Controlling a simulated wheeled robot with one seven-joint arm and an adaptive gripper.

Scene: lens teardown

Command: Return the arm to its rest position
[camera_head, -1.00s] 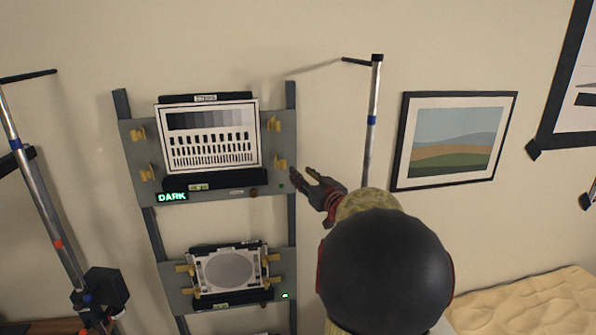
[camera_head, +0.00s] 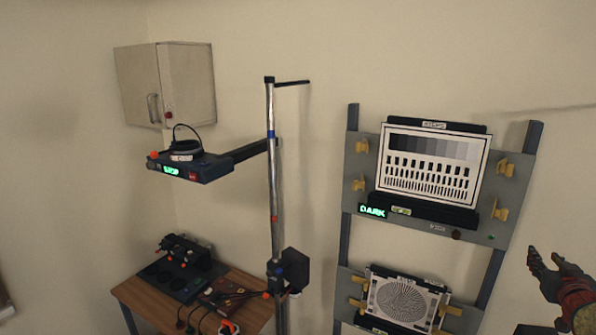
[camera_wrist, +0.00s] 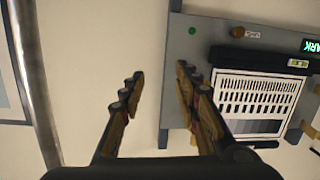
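My gripper (camera_head: 548,268) shows at the right edge of the head view, right of the lower part of the chart rack. In the wrist view my gripper (camera_wrist: 158,85) has its two fingers spread apart with nothing between them. Bare wall shows between the fingers. The upper test chart (camera_head: 428,165), with grey steps and black bars, sits clamped on a grey board (camera_head: 367,190). It appears upside down at the right of the wrist view (camera_wrist: 255,95). Most of my arm is outside the head view.
A metal post (camera_head: 273,200) carries a device with a green display (camera_head: 190,168). A wooden table (camera_head: 145,297) holds dark equipment (camera_head: 180,270). A lower round-patterned chart (camera_head: 403,300) and a wall cabinet (camera_head: 165,85) also show. A pole (camera_wrist: 35,85) stands left of the fingers in the wrist view.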

